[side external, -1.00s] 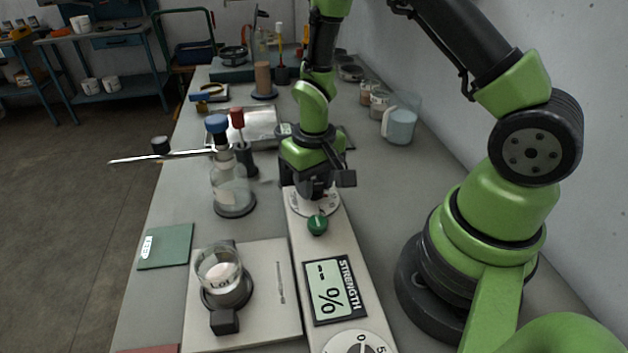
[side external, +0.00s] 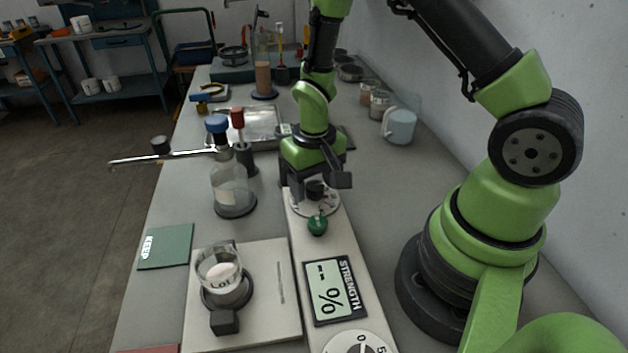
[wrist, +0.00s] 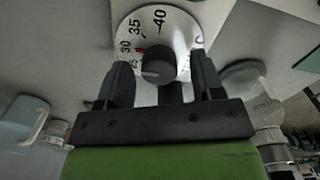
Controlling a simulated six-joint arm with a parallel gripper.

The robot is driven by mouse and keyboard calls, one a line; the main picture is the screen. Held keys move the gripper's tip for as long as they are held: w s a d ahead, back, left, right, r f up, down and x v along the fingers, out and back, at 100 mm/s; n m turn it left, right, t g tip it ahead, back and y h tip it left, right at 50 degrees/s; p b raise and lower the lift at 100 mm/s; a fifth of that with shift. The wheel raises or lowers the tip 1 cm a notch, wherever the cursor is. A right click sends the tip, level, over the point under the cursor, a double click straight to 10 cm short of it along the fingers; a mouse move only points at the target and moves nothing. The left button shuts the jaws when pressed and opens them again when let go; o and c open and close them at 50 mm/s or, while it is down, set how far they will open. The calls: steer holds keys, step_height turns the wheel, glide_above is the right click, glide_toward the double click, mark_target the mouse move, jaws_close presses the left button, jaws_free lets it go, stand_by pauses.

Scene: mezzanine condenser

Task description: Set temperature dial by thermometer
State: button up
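The temperature dial (side external: 333,205) is a white numbered disc with a dark round knob (side external: 316,190) on a long pale panel. In the wrist view the dial (wrist: 184,27) shows 25, 30, 35 and 40, with a red mark near 30. The knob (wrist: 158,64) has a pale line toward its lower left; its exact reading is unclear. My gripper (wrist: 163,75) is open, its fingers apart on either side of the knob in that view. In the side view my gripper (side external: 312,182) is just above the knob. I cannot pick out the thermometer with certainty.
A blue-capped flask (side external: 230,190) and a glass marked LOT (side external: 220,268) stand left. A light blue jug (side external: 399,126) stands right. A rod (side external: 185,155) overhangs the left edge.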

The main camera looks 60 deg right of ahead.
step_height(320, 180, up, 10)
stand_by(0.6)
step_height(320, 180, up, 12)
steer(key=f+t, duration=0.1)
steer(key=t, duration=0.3)
glide_above(314, 185)
steer(key=s+a, duration=0.3)
steer(key=s, duration=0.2)
steer(key=s+a+r+t+y, duration=0.2)
steer(key=s+r+t, duration=0.1)
steer(key=s+r, duration=0.2)
steer(key=s, duration=0.2)
steer(key=shift+s+r+n, duration=0.15)
steer(key=shift+s+n, duration=0.2)
steer(key=shift+n, duration=0.05)
